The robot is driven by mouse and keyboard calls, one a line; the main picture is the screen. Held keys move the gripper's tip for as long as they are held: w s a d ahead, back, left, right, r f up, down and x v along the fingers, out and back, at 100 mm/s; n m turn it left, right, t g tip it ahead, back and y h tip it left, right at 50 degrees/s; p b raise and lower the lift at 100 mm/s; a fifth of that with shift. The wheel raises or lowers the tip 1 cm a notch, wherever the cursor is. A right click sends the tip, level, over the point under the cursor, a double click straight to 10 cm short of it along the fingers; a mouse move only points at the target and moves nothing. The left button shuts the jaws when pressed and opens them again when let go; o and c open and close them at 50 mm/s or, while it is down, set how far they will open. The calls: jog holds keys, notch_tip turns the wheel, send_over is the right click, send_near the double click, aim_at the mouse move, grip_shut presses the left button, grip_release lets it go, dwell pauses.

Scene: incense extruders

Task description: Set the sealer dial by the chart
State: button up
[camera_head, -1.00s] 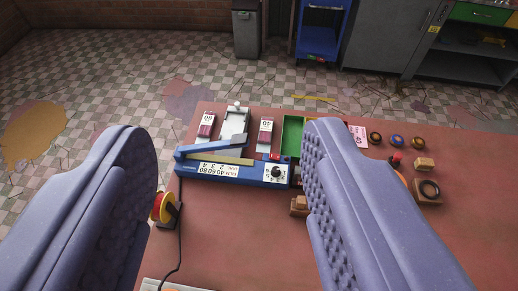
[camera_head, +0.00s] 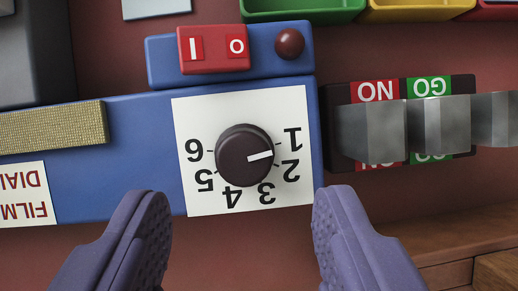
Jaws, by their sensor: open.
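The blue sealer (camera_head: 120,130) fills the left and middle of the view. Its dark round dial knob (camera_head: 243,158) sits on a white dial plate (camera_head: 188,113) numbered 1 to 6, upside down here. My gripper (camera_head: 240,203) is open and empty. Its purple fingers are near the plate's lower edge, left and right of the knob in the picture, apart from it.
A red I/O switch (camera_head: 213,49) and dark red dome (camera_head: 289,43) sit above the dial. A go/no-go gauge (camera_head: 428,125) stands close on the right. Green (camera_head: 303,12) and yellow (camera_head: 418,10) bins line the top. Wooden blocks (camera_head: 450,250) are at lower right.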

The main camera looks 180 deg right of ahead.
aim_at(238, 166)
jog(key=x, duration=0.4)
jog(key=shift+w+d+f+b, duration=0.1)
jog(key=shift+b, duration=0.3)
jog(key=shift+c, duration=0.2)
grip_shut()
jog(key=shift+m+p, duration=0.4)
jog(key=m+p, duration=0.1)
jog(key=m+h+p, duration=0.1)
jog(key=shift+a+m, duration=0.2)
jog(key=shift+m, duration=0.1)
jog(key=shift+w+a+m+g+h+p, duration=0.1)
jog(key=shift+m+g+h+p, duration=0.25)
jog(key=shift+m, duration=0.75)
jog(key=shift+w+m+g+h+p, duration=0.15)
jog(key=shift+m+g+h, duration=0.3)
jog(key=shift+m, duration=0.65)
jog(key=shift+s, duration=0.1)
